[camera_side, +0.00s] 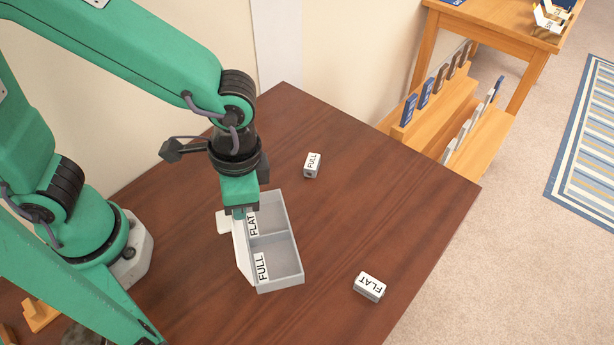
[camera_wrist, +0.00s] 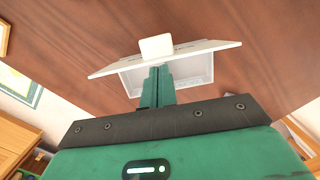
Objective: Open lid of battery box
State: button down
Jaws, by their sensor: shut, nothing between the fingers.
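The grey battery box (camera_side: 284,258) stands on the brown table, and its two compartments show open and empty from above. Its white lid (camera_side: 242,250) is raised steeply along the box's left side, with a tab (camera_side: 222,222) sticking out to the left. The labels FLAT and FULL show along that side. My gripper (camera_side: 240,212) is shut and empty, pointing down at the far part of the lid; whether it touches cannot be told. In the wrist view the shut fingers (camera_wrist: 160,72) reach to the lid (camera_wrist: 200,49), in front of the box (camera_wrist: 205,72).
A small white battery marked FULL (camera_side: 312,165) stands behind and right of the box. Another marked FLAT (camera_side: 369,287) lies at the front right. The table (camera_side: 400,195) is clear between them. A wooden shelf unit (camera_side: 455,105) stands beyond its far edge.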

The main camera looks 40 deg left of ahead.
jog(key=shift+w+d, duration=0.95)
jog(key=shift+w, duration=0.5)
notch_tip(320, 180, up, 10)
jog(key=f, duration=0.1)
send_over(240, 224)
jog(key=d, duration=0.1)
jog(key=shift+s+d+r, duration=0.1)
jog(key=shift+s+r, duration=0.15)
jog(key=shift+s, duration=0.15)
jog(key=w+a+r+n+t, duration=0.1)
jog(key=a+n+t, duration=0.2)
jog(key=a, duration=0.6)
jog(key=w+a+r+n+t, duration=0.2)
jog(key=a+n+t, duration=0.1)
jog(key=a, duration=0.6)
jog(key=shift+a+r+n+h, duration=0.25)
jog(key=shift+a+n+h, duration=0.15)
